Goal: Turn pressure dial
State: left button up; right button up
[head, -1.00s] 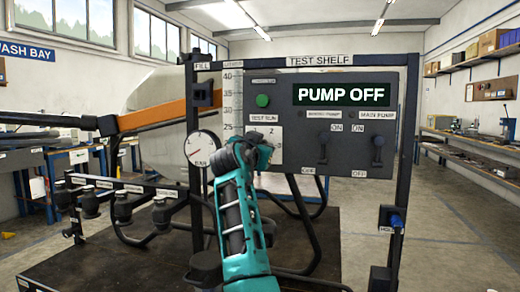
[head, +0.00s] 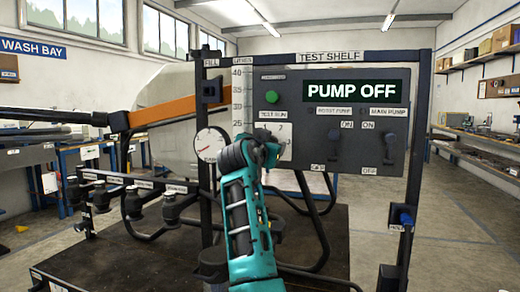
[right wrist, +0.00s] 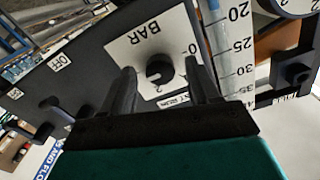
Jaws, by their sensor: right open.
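The pressure dial is a round black knob (right wrist: 160,70) on a white plate marked BAR (right wrist: 135,42) in the right wrist view. In the head view my right arm hides the knob, and part of its white plate (head: 284,130) shows. My right gripper (right wrist: 160,82) is open, with one dark finger on each side of the knob. I cannot tell whether the fingers touch it. In the head view the right gripper (head: 268,150) is at the panel's lower left, mostly hidden by its own wrist. My left gripper is not in view.
The grey panel (head: 300,150) carries a PUMP OFF display (head: 356,87), a green button (head: 271,97), and the boost (head: 333,145) and main pump (head: 389,147) switches. A round gauge (head: 208,144) is left of the wrist. Hoses (head: 318,235) hang below.

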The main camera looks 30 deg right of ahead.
jog(key=v, duration=1.1)
jog(key=shift+s+a, duration=0.25)
jog(key=shift+s, duration=0.05)
